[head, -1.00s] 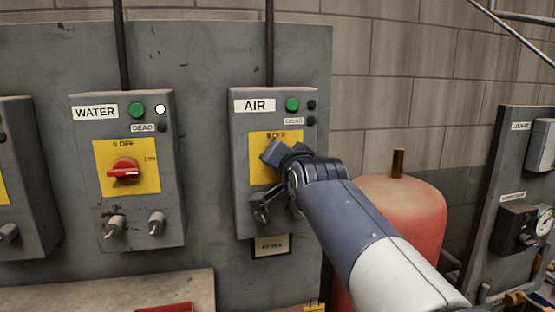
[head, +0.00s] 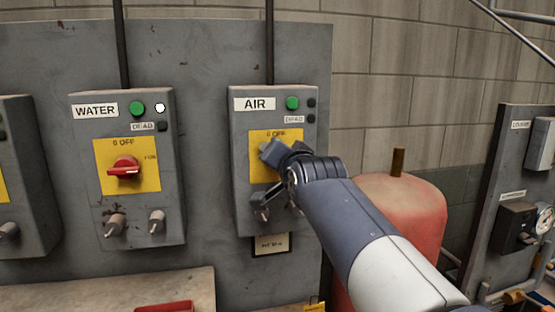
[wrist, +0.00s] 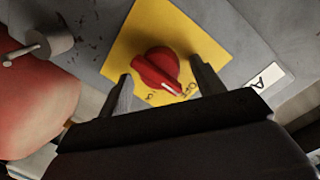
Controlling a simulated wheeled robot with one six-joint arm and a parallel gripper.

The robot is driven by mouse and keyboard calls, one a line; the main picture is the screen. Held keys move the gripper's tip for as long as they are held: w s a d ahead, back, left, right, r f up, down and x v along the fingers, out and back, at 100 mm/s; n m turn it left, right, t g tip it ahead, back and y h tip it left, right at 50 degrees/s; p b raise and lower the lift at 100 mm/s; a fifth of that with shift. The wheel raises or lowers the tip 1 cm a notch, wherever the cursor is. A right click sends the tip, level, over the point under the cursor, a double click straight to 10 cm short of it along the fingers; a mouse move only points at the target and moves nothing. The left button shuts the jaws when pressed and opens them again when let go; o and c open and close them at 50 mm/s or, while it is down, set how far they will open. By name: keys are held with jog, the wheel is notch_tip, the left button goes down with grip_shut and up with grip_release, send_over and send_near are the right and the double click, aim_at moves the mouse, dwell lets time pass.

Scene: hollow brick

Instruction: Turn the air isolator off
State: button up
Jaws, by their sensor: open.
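The AIR isolator box (head: 240,130) is grey, with a yellow plate (head: 260,175), a green lamp and dark lamps. My gripper (head: 270,152) is in front of the plate and hides the knob in the head view. In the wrist view the red knob (wrist: 157,70) shows on the yellow plate (wrist: 180,25). Its white-marked end points toward the plate corner between the OFF and ON lettering, seemingly nearer OFF. My gripper (wrist: 165,86) is open, with one finger on each side of the knob. I see gaps between fingers and knob; contact cannot be told.
The WATER box (head: 82,200) with its own red knob stands to the left. A red tank (head: 405,205) is close behind my arm at the right, with another panel (head: 510,165) beyond it. A ledge (head: 100,292) runs below the boxes.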

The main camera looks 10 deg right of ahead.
jog(key=shift+s, duration=0.1)
jog(key=s+r+b, duration=0.1)
jog(key=s+b, duration=0.2)
jog(key=s, duration=0.7)
jog(key=shift+s+r, duration=0.2)
jog(key=shift+s, duration=0.1)
jog(key=shift+w, duration=0.1)
jog(key=w+f+p, duration=0.1)
jog(key=w+p, duration=0.2)
jog(key=w, duration=0.7)
jog(key=shift+w+f, duration=0.15)
jog(key=shift+w, duration=0.15)
